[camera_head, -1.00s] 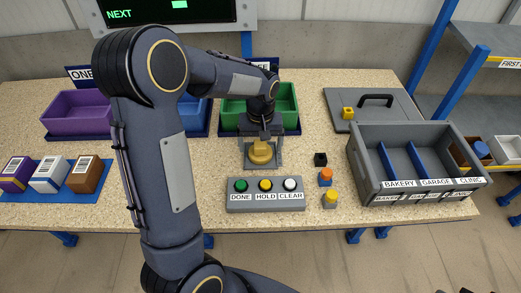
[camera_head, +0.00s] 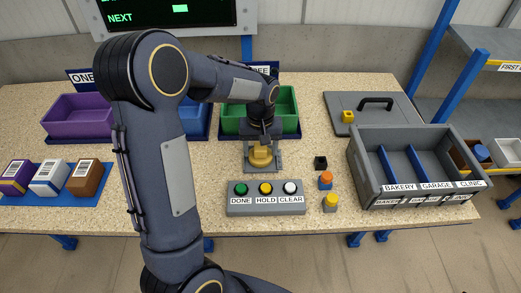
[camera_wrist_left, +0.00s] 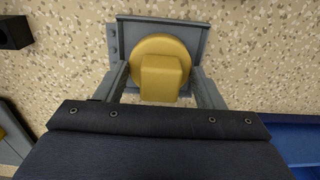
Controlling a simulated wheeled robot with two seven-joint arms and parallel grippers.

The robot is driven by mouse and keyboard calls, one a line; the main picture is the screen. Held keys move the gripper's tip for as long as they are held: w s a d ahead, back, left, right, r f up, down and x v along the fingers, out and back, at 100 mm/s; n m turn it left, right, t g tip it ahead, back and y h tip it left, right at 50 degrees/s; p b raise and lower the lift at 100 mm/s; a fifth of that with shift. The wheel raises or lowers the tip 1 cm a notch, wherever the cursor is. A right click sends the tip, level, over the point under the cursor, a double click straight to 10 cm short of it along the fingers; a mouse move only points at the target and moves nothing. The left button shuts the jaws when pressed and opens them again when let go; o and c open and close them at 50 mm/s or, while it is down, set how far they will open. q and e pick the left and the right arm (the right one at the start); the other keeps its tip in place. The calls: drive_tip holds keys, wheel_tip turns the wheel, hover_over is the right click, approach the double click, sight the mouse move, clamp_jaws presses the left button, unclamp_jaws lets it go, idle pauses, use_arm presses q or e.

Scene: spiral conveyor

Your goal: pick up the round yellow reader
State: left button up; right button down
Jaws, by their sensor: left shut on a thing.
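The round yellow reader (camera_head: 261,157) sits at its grey holder (camera_head: 276,169) in the middle of the table, behind the button box. My left gripper (camera_head: 262,147) points down over it and is shut on it. In the left wrist view the reader (camera_wrist_left: 160,46) shows as a yellow disc with a raised block, between the two grey fingers. The grey plate of the holder (camera_wrist_left: 116,42) lies beneath it. I cannot tell whether the reader is lifted off the holder. My right gripper is not in view.
The button box (camera_head: 265,211) is in front. A green bin (camera_head: 288,106) stands behind and a purple bin (camera_head: 76,122) at left. A black block (camera_head: 320,162) and orange and yellow knobs are right of the reader. A grey divided crate (camera_head: 363,170) stands farther right.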

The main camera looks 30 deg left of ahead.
use_arm(q)
drive_tip(key=shift+r, duration=0.4)
wheel_tip(320, 180, up, 2)
drive_tip(key=shift+r, duration=0.25)
drive_tip(key=s+a+r+b, duration=0.1)
drive_tip(key=s+a+r, duration=0.4)
drive_tip(key=s+r, duration=0.4)
drive_tip(key=s, duration=0.4)
drive_tip(key=shift+r, duration=0.2)
